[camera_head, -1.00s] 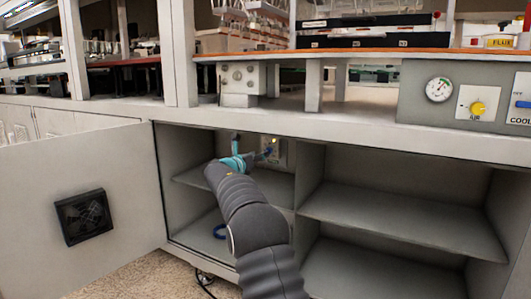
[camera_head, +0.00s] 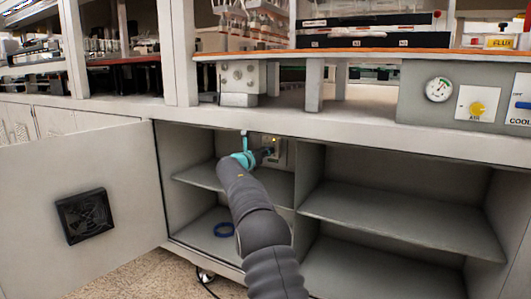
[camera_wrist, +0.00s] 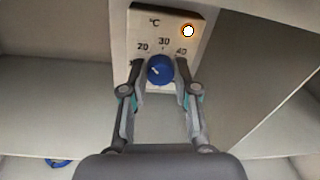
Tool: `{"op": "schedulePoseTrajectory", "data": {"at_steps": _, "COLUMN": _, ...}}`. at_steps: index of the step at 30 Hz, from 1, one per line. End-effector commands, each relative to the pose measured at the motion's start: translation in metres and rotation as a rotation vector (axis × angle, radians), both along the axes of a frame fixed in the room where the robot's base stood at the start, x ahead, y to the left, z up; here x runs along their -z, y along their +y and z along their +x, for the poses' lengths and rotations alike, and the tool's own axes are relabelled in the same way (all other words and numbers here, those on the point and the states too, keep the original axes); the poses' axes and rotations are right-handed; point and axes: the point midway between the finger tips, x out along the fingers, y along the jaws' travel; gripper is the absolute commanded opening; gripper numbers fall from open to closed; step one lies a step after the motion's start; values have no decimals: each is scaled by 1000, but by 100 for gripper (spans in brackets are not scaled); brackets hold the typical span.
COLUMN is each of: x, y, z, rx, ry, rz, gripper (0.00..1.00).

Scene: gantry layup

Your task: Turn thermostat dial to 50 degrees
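A small pale mark on the dial appears to point left. In the head view my gripper (camera_head: 266,153) reaches the plate (camera_head: 280,146) on the back wall inside the open cabinet, mostly covering the dial.
Shelves (camera_head: 400,215) and a divider (camera_head: 310,175) are close to the right of the arm. The open door (camera_head: 120,190) with a fan grille stands at left. A blue ring (camera_head: 223,230) lies on the cabinet's lower level. The bench overhangs above.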

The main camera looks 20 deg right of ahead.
Motion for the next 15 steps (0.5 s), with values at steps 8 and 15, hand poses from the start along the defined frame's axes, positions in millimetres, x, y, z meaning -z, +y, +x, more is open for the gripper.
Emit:
{"op": "schedulePoseTrajectory", "data": {"at_steps": 8, "x": 0, "y": 0, "z": 0, "rx": -1, "ry": -7, "rz": 5, "gripper": 0}}
{"op": "schedulePoseTrajectory", "data": {"at_steps": 15, "x": 0, "y": 0, "z": 0, "rx": -2, "ry": -71, "rz": 54, "gripper": 0}}
